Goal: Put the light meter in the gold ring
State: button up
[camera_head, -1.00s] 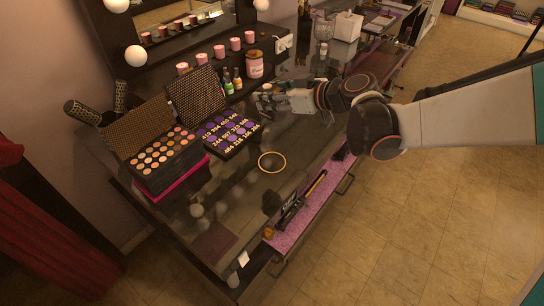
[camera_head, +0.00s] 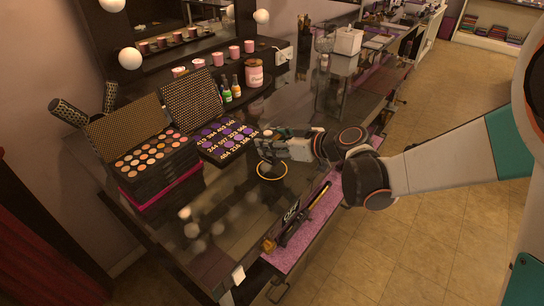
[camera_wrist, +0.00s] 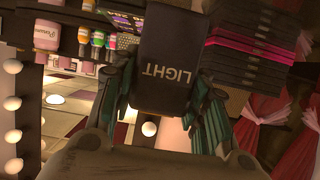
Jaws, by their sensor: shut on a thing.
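The light meter (camera_wrist: 168,60) is a dark block with the word LIGHT on it, upside down in the wrist view. My gripper (camera_wrist: 163,98) is shut on it, one green-black finger on each side. In the head view my gripper (camera_head: 268,146) is just above the far edge of the gold ring (camera_head: 272,179). The ring is a thin gold circle on the dark glass tabletop. The light meter is too small and dark to make out clearly at the fingertips in the head view.
An open purple palette (camera_head: 228,138) lies close to the left of my gripper. A stack of palettes (camera_head: 155,168) stands further left. Small bottles (camera_head: 236,86) and a pink jar (camera_head: 254,75) stand behind. An open drawer (camera_head: 295,235) juts out at the front. Glass left of the drawer is clear.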

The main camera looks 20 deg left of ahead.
jog(key=shift+f+b, duration=1.15)
jog(key=shift+f, duration=0.8)
jog(key=shift+f, duration=0.15)
jog(key=o, duration=1.1)
jog(key=shift+d+r, duration=0.2)
jog(key=shift+r, duration=0.1)
jog(key=shift+p+v, duration=1.6)
jog(key=shift+v, duration=4.2)
